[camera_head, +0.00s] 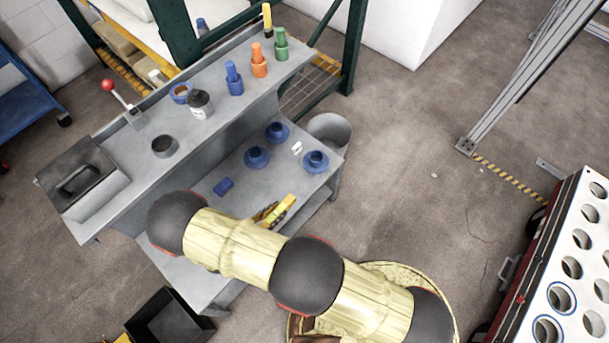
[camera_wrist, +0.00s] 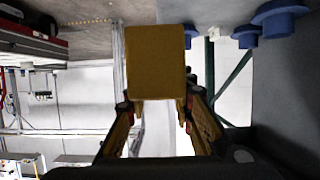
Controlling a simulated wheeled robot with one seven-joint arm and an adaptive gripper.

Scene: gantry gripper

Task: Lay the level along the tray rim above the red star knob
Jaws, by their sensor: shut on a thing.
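My gripper (camera_head: 264,213) is over the lower shelf of the grey bench, partly hidden by my own arm. It is shut on a yellow bar, which I take for the level (camera_head: 284,208). In the wrist view the level (camera_wrist: 155,62) shows as a dark yellow block between the two fingertips (camera_wrist: 155,106). I cannot tell whether it touches the shelf. A white tray with round holes (camera_head: 567,293) stands at the far right on a red-sided body, cut off by the picture edge.
The bench's lower shelf (camera_head: 217,208) carries blue flanged parts (camera_head: 257,157) and a blue block (camera_head: 223,187). Its upper shelf holds coloured bottles (camera_head: 259,62) and a red-ball lever (camera_head: 108,86). A grey bin (camera_head: 330,133) stands beside it. Open floor (camera_head: 430,180) separates bench and tray.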

